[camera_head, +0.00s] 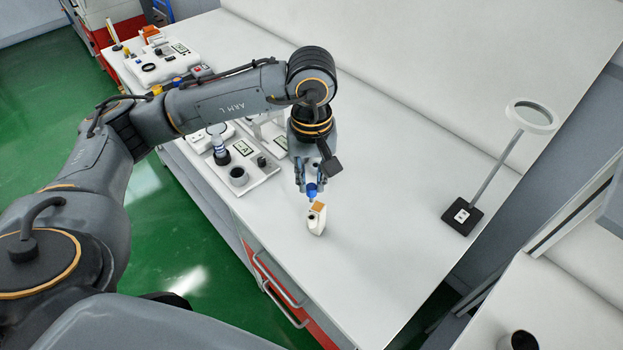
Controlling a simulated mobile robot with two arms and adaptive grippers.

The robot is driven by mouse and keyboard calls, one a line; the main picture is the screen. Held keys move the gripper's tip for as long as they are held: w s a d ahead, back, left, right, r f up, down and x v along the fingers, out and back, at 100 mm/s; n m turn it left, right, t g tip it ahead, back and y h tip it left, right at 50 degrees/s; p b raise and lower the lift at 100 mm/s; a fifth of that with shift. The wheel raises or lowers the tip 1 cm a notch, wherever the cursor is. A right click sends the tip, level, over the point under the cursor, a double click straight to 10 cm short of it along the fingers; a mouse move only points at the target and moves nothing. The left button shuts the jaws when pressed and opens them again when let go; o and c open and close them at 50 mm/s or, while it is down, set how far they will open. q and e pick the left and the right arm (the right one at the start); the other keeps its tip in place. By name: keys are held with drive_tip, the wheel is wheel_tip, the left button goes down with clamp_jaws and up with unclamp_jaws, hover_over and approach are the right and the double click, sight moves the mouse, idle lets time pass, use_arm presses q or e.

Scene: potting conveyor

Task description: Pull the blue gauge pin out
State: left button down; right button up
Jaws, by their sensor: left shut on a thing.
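The blue gauge pin (311,195) shows as a small blue piece between the fingertips of my left gripper (311,187). My left gripper is pointed down and shut on the pin. Just below it stands a small white block (317,222) with an orange patch on top and a dark round spot on its side. The blue part shows just above the block's upper left edge. I cannot tell whether the pin's lower end is still inside the block. My right gripper is not in view.
A white fixture plate (262,178) with dark cylinders lies left of my gripper. A magnifier lamp (532,115) on a black base stands to the right. Another device (160,65) sits at the far left end. The white bench (390,200) between block and lamp is clear.

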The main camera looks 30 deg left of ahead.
sight(312, 187)
use_arm(q)
drive_tip(key=shift+r+p, duration=0.95)
drive_tip(key=shift+r, duration=1.9)
